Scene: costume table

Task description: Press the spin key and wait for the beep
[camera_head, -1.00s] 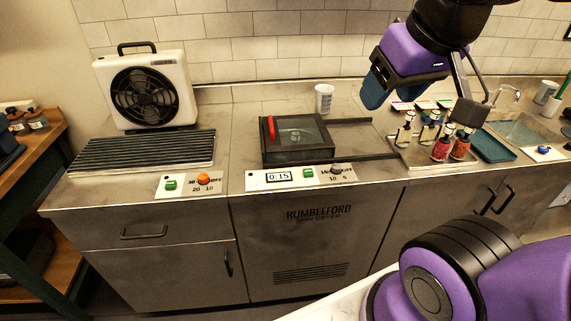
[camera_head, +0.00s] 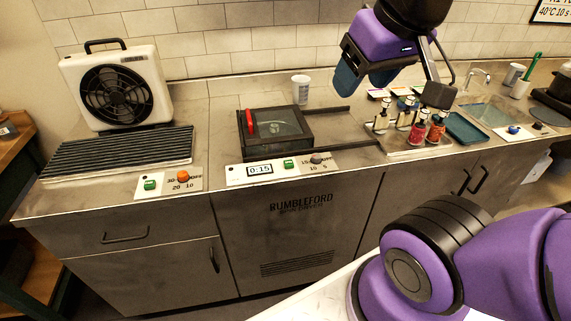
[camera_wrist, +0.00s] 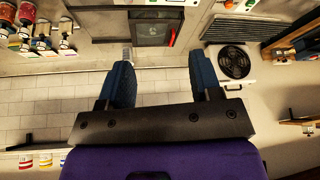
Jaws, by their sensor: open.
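The spin dryer (camera_head: 275,135) is a dark box with a clear lid and a red handle, set in the counter; its lid looks closed. Its white panel (camera_head: 235,174) in front has a display reading 0:15, a green key (camera_head: 289,164) and a grey dial (camera_head: 317,158). My gripper (camera_head: 364,84) is open and empty, raised above the counter to the right of and behind the dryer. In the wrist view its two blue fingers (camera_wrist: 163,85) are apart with nothing between them, and the dryer (camera_wrist: 152,28) shows beyond them.
A second panel with a green key (camera_head: 150,185) and orange dial (camera_head: 183,176) is at left, below a ribbed rack (camera_head: 118,150) and a fan (camera_head: 118,88). Bottles (camera_head: 418,130) stand right of the dryer. A white cup (camera_head: 300,89) stands behind it.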

